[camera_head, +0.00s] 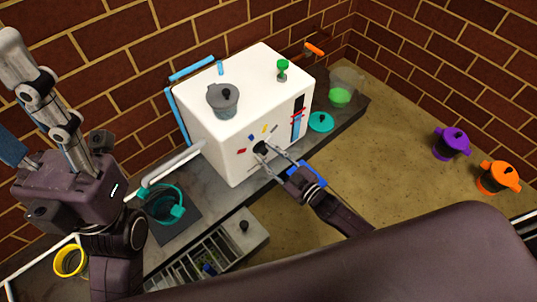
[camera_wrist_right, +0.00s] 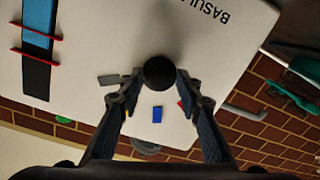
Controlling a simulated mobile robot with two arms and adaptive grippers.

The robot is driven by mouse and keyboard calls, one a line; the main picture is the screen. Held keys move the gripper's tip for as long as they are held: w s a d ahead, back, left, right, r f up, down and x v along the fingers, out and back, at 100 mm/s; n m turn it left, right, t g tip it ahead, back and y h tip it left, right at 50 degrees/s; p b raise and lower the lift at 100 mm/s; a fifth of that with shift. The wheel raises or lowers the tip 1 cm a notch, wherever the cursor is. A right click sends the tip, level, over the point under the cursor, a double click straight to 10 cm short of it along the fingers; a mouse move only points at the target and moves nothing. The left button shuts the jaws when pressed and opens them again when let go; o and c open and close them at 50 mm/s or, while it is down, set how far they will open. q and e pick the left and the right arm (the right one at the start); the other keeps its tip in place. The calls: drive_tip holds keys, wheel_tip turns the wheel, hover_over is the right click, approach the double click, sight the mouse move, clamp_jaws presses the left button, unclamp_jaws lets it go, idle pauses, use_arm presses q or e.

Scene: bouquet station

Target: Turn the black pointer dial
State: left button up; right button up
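The black pointer dial (camera_head: 262,147) is on the front face of the white box (camera_head: 215,140), with small coloured marks around it. In the right wrist view the dial (camera_wrist_right: 160,73) shows as a round black knob midway between my fingertips. My right gripper (camera_head: 274,161) is open, with one finger on each side of the dial; the wrist view shows it too (camera_wrist_right: 159,82). I cannot tell whether the fingers touch the knob. My left gripper is close to the camera at the far left, partly cut off, away from the dial.
A grey pot (camera_head: 222,100) and a green knob (camera_head: 282,70) are on top of the box. A teal basket (camera_head: 165,205) and a slotted rack (camera_head: 205,262) stand in front at left. A purple pot (camera_head: 451,143) and an orange pot (camera_head: 497,177) stand at right. The tan counter between is mostly clear.

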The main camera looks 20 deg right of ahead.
drive_tip(key=v, duration=1.2)
idle(0.5)
